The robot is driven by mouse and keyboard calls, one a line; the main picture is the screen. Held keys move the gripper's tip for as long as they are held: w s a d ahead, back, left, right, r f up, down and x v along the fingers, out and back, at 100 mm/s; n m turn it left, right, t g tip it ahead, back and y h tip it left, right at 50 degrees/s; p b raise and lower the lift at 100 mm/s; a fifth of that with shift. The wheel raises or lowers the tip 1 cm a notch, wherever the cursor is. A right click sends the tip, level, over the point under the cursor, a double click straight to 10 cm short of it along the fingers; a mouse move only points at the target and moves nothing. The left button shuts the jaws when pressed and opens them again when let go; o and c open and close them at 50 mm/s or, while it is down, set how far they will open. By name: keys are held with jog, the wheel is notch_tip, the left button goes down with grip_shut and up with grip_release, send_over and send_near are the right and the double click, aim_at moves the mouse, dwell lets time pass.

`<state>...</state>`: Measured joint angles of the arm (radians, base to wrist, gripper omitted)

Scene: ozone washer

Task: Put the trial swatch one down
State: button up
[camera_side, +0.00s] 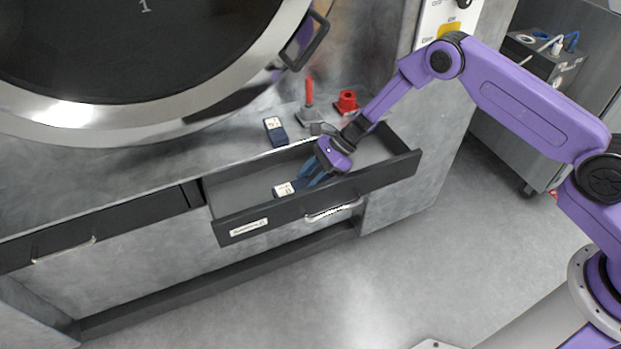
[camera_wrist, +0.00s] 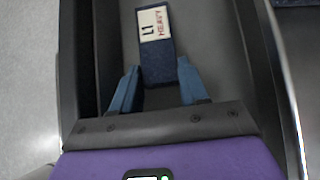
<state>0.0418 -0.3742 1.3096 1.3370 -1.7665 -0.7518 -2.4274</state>
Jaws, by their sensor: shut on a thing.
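The trial swatch one is a dark blue block with a white label reading "L1 HEAVY" in the wrist view (camera_wrist: 156,62). In the side view the swatch (camera_side: 284,189) is inside the open drawer (camera_side: 240,212), close behind its front panel. My gripper (camera_side: 303,184) reaches down into the drawer. In the wrist view my gripper's (camera_wrist: 158,66) two blue fingers stand on either side of the swatch's near end and are shut on it. The swatch lies flat; I cannot tell whether it touches the drawer floor.
A second dark blue labelled block (camera_side: 275,131) lies on the counter behind the drawer. A red-handled stamp-like tool (camera_side: 309,100) and a red part (camera_side: 347,100) stand to its right. The drawer's right part is bare. A large round door (camera_side: 150,60) overhangs the counter.

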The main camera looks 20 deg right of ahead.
jog(key=shift+f, duration=0.3)
jog(key=o, duration=1.1)
jog(key=shift+c, duration=0.2)
jog(key=shift+r, duration=0.1)
jog(key=v, duration=1.2)
jog(key=shift+r, duration=0.1)
